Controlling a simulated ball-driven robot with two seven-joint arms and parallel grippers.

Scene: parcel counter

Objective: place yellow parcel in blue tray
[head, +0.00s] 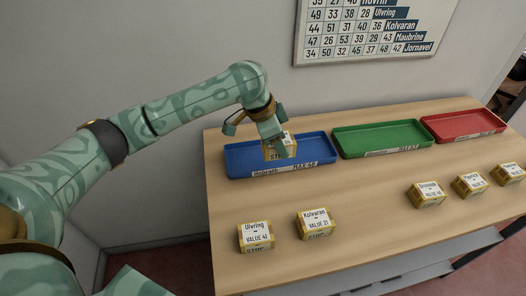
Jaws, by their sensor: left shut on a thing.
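The blue tray (237,160) lies at the left of the wooden counter, with a label reading Hobrath and MAX 46 on its front. My left gripper (272,135) is over the tray and shut on a yellow parcel (283,149). The parcel shows the word STOP, and the gripper hides part of it. I cannot tell whether it touches the tray floor. My right gripper is not in view.
A green tray (382,138) and a red tray (463,125) stand to the right. Yellow parcels labelled Ulvring (256,236) and Kolvaran (316,223) sit in front. Several more, including one parcel (427,194), sit at right. A number chart (372,28) hangs on the wall.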

